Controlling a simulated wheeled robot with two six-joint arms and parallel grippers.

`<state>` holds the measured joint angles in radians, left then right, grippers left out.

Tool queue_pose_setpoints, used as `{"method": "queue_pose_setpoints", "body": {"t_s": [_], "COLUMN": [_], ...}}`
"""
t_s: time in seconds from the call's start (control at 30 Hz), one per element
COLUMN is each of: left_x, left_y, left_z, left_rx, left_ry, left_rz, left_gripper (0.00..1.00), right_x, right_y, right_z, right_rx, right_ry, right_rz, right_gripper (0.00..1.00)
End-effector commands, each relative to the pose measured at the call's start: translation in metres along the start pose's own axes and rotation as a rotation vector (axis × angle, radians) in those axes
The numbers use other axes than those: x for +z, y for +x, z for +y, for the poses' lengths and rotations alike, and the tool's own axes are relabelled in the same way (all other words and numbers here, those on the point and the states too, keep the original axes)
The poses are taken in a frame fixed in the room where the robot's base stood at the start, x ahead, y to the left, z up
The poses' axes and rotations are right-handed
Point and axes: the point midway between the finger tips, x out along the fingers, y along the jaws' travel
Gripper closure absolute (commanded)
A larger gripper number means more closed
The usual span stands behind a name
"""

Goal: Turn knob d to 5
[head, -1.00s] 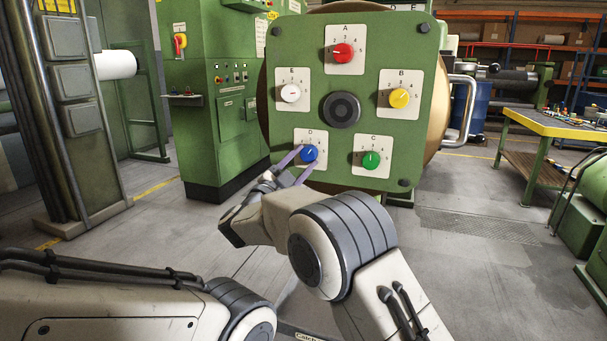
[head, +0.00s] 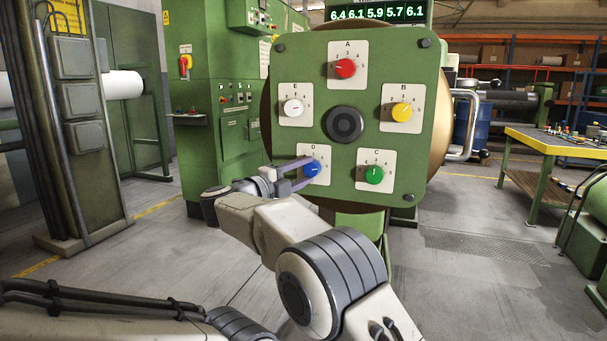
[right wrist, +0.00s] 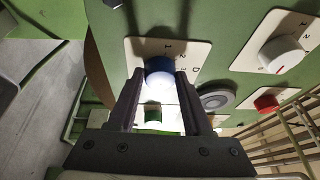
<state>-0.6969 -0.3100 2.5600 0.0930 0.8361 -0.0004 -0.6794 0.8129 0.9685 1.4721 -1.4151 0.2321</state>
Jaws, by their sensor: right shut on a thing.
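The green panel (head: 288,130) carries dial plates marked A to E. Knob D (head: 313,169) is blue, on the white plate at lower left. Its pointer seems to lean up and right, but I cannot read its number. In the right wrist view, the two fingers (right wrist: 159,76) stand on either side of the blue knob (right wrist: 159,68) and partly cover the plate's numbers. My left gripper is out of view.
Red knob A (head: 346,68), yellow knob B (head: 402,111), green knob C (head: 374,175) and white knob E (head: 293,107) surround a dark round centre (head: 344,124). A display (head: 378,12) above reads 6.4 6.1 5.9 5.7 6.1. A workbench (head: 550,141) stands at right.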

Motion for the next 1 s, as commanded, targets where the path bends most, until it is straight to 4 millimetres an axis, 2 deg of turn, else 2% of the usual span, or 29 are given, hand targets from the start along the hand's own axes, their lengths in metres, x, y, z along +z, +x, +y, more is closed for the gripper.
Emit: {"method": "queue_pose_setpoints", "body": {"t_s": [0.63,0.67,0.7,0.73,1.0], "left_x": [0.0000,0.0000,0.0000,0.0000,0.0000], "left_y": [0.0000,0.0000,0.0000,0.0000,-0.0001], "left_z": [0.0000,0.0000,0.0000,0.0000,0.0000], "left_rx": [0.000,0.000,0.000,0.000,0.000], "left_ry": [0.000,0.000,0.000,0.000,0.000], "left_rz": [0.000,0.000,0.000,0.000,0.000], "left_gripper": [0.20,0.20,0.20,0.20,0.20], "right_x": [-0.0001,-0.0001,-0.0001,-0.0001,0.0000], "right_y": [-0.0002,-0.0002,-0.0001,-0.0001,0.0000], "right_z": [0.0005,0.0005,0.0004,0.0004,-0.0002], "right_rx": [0.022,0.022,0.022,0.021,0.020], "right_ry": [0.051,0.051,0.050,0.050,0.049], "right_rz": [0.005,0.005,0.005,0.005,0.004], "right_gripper": [1.00,0.46,0.31,0.20,0.20]}}
